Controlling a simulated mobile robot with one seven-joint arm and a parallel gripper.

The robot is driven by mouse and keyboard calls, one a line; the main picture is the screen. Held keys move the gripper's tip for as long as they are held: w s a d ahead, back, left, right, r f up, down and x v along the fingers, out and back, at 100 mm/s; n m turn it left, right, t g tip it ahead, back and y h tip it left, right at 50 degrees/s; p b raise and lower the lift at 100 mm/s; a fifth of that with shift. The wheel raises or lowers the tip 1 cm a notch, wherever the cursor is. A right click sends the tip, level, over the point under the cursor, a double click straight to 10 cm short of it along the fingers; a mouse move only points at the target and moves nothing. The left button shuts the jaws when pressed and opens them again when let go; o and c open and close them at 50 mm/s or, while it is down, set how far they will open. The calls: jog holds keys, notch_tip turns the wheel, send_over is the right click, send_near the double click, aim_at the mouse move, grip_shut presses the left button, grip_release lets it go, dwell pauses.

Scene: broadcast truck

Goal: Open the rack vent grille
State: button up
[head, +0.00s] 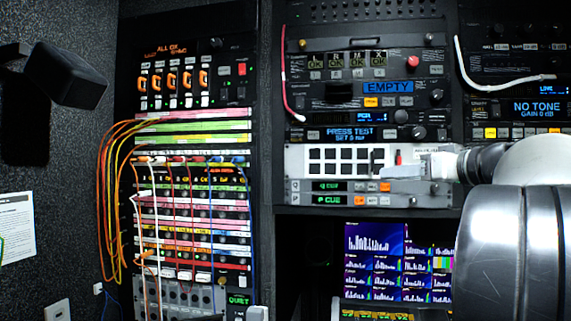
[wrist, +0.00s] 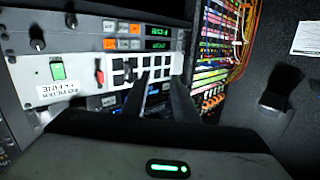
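The likely rack vent grille is a white panel (head: 330,165) with rows of dark square openings, in the right rack in the head view. It also shows in the wrist view (wrist: 156,66), turned over. A red tab (head: 398,157) sits at its right end; the same tab is left of the fingers in the wrist view (wrist: 100,77). My gripper (wrist: 160,80) is open, its two dark fingers apart in front of the openings. I cannot tell whether the fingertips touch the panel. My arm hides the panel's right end in the head view.
Below the panel are Q CUE and P CUE strips (head: 330,186) with lit buttons, then monitors (head: 375,255). Above is a PRESS TEST unit (head: 350,133). A patch bay (head: 190,200) with hanging cables stands left. A green switch (wrist: 57,70) and a label (wrist: 55,92) are near my gripper.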

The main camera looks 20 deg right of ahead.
jog(key=s+d+r+t+h, duration=0.1)
jog(key=s+d+r+h, duration=0.15)
jog(key=s+d, duration=0.2)
jog(key=p, duration=0.5)
send_near(380, 160)
jog(key=w+a, duration=0.4)
jog(key=shift+w+d+f+y, duration=0.1)
jog(key=shift+w+y, duration=0.1)
jog(key=shift+w, duration=0.25)
jog(key=shift+w+d+f+y, duration=0.1)
jog(key=shift+w+d+y, duration=0.05)
jog(key=shift+w, duration=0.35)
grip_shut()
